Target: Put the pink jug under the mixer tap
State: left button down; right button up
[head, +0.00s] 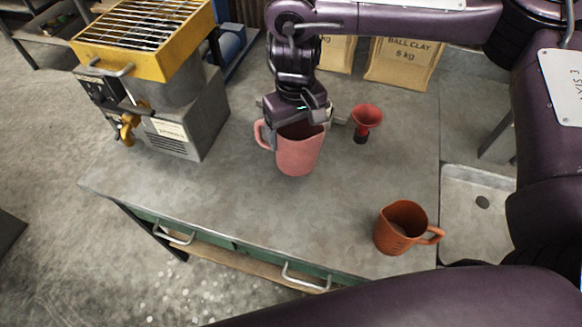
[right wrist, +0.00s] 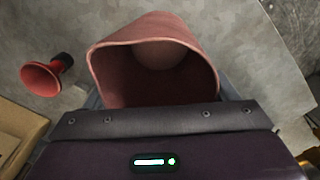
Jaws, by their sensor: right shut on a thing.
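The pink jug (head: 298,152) is upright in the head view, near the middle of the grey table, with its handle to the left. My right gripper (head: 296,118) comes from above and is shut on the jug at its rim. In the right wrist view the jug's open mouth (right wrist: 155,50) shows just beyond the gripper body, and the fingertips are hidden. Whether the jug's base touches the table is hard to tell. The mixer (head: 165,75) with a yellow grated top stands to the left, and a small brass tap (head: 128,128) is on its left front side. My left gripper is not in view.
An orange-brown jug (head: 400,228) stands at the table's front right, beside a sink (head: 475,215). A red funnel-like thing (head: 366,120) stands right of my gripper. Clay bags (head: 403,65) stand at the back. The front left of the table (head: 190,190) is clear.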

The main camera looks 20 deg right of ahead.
notch_tip(320, 180, down, 13)
jog(key=shift+w+a+r+b, duration=0.1)
jog(key=shift+r+b, duration=0.05)
jog(key=shift+b, duration=0.55)
jog(key=o, duration=1)
